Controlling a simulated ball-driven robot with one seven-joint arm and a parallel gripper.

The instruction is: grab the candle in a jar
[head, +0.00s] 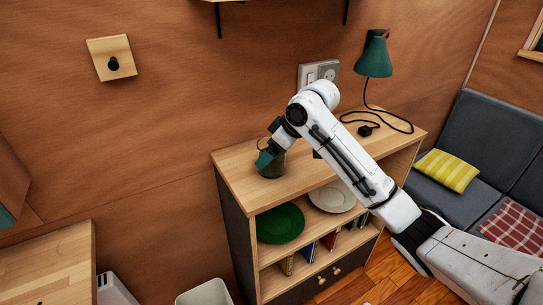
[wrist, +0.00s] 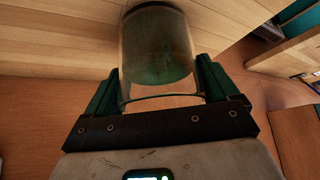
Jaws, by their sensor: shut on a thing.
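The candle in a jar (wrist: 155,50) is a clear glass jar with dark green wax, and it fills the top middle of the wrist view. In the head view the jar (head: 272,166) stands on the wooden shelf top (head: 238,176), partly covered by my gripper (head: 266,158). In the wrist view the green fingers of my gripper (wrist: 158,88) sit on either side of the jar near its rim, shut on it. The jar appears to rest on the shelf top; I cannot tell whether there is any gap beneath it.
Below are a green plate (head: 281,223), a white plate (head: 333,196) and several books. Wall sockets (head: 318,74) are behind my arm. A sofa (head: 470,150) is at the right.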

